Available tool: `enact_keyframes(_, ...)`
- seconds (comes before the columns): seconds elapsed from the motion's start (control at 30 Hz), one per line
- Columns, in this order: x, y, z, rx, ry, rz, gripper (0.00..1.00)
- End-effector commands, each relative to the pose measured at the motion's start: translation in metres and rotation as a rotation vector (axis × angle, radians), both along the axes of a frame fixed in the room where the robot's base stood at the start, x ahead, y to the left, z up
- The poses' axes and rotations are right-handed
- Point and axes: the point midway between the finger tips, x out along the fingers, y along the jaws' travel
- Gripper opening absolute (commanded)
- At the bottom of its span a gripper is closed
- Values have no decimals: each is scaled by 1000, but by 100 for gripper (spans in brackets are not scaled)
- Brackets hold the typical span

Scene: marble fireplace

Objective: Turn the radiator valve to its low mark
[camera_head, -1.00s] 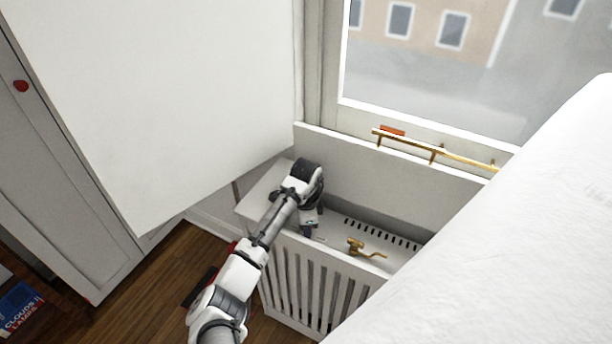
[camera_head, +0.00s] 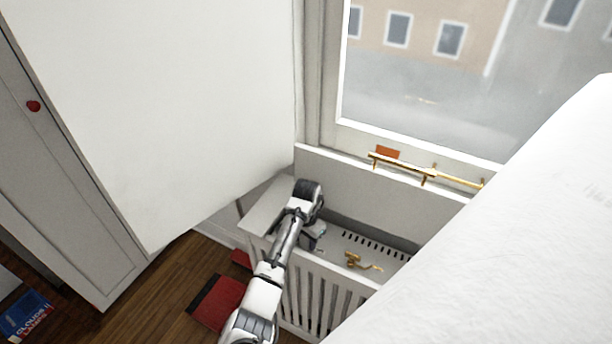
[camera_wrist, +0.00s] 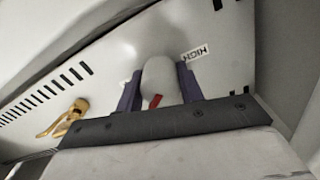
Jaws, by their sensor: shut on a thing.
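The radiator valve (camera_wrist: 160,78) is a pale rounded knob with a red pointer (camera_wrist: 155,101) in the wrist view. The pointer is on the knob's lower side, turned away from the "HIGH" label (camera_wrist: 195,52). My gripper (camera_wrist: 158,88) is shut on the knob, with one dark finger on each side. In the head view my gripper (camera_head: 314,240) reaches into the recess of the white radiator cover (camera_head: 315,290), and my arm hides the knob. No low mark shows in either view.
A brass latch (camera_head: 362,262) lies right of my gripper and shows in the wrist view (camera_wrist: 64,118). A brass rail (camera_head: 425,172) runs along the window sill. A large white panel (camera_head: 165,110) stands at left, and a white surface (camera_head: 500,240) blocks the right. Red items (camera_head: 217,301) lie on the floor.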

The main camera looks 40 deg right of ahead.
Motion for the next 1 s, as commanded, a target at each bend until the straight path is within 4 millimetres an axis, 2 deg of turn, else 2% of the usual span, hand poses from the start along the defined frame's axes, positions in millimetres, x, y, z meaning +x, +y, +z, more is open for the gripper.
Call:
enact_keyframes(0.6, -1, -1, 3, 0, 1, 570, 14)
enact_keyframes(1.0, -1, -1, 2, 0, -1, 802, 14)
